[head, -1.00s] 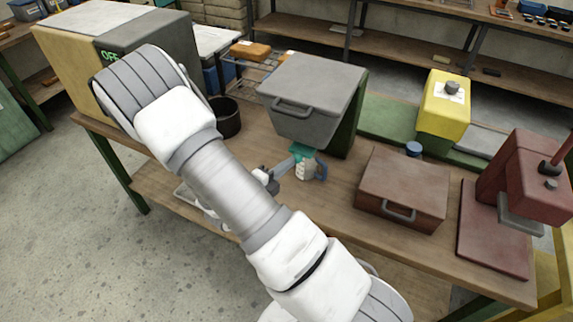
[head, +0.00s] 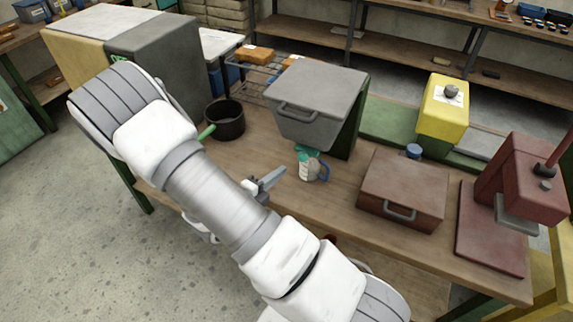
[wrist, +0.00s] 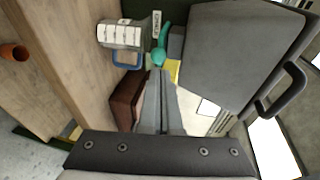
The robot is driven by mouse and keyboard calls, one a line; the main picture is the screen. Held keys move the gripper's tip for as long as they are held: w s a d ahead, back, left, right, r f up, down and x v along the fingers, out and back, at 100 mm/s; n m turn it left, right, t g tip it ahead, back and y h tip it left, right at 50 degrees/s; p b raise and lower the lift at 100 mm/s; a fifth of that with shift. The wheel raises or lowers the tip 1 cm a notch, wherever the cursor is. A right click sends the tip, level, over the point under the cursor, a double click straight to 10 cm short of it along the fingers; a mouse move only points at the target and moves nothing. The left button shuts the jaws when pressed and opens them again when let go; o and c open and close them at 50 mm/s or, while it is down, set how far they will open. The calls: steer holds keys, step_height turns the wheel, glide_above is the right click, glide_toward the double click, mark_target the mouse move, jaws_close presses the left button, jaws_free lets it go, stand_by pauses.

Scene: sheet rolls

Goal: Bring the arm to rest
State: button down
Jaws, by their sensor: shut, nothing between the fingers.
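My gripper (head: 272,181) shows in the head view just past my white arm, over the front part of the wooden workbench (head: 335,203). Its grey fingers are together and empty. In the wrist view my gripper (wrist: 160,75) also shows shut, its fingers side by side. A small jug with a blue handle (head: 308,169) stands on the bench to the right of the fingertips, apart from them, with a teal item at its top. The jug (wrist: 120,35) also shows in the wrist view. My arm hides part of the bench's front left.
A grey box with a handle (head: 318,104) stands behind the jug. A brown case (head: 402,190), a red press (head: 530,180) and a yellow block (head: 443,105) are to the right. A dark round pot (head: 225,120) stands at the left, near a grey machine (head: 165,60).

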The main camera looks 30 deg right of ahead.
steer(key=v, duration=0.7)
steer(key=s+d+r+m+g+y, duration=0.2)
steer(key=s+r+m+g+y, duration=0.25)
steer(key=m, duration=0.65)
steer(key=s+d+r+m+g+y, duration=0.1)
steer(key=s+d+r+m+g, duration=0.15)
steer(key=s+r+m, duration=0.6)
steer(key=s+a+r+m+t+y, duration=0.1)
steer(key=a+r+m+t+y, duration=0.1)
steer(key=m, duration=0.9)
steer(key=s+a+r+m+t+y, duration=0.1)
steer(key=a+r+m+t+y, duration=0.2)
steer(key=r+m+y, duration=0.3)
step_height(320, 180, up, 3)
steer(key=a+m, duration=0.1)
steer(key=m, duration=0.3)
steer(key=shift+a+r+m+t+y, duration=0.25)
steer(key=shift+m+t+y, duration=0.05)
steer(key=shift+m+y, duration=0.05)
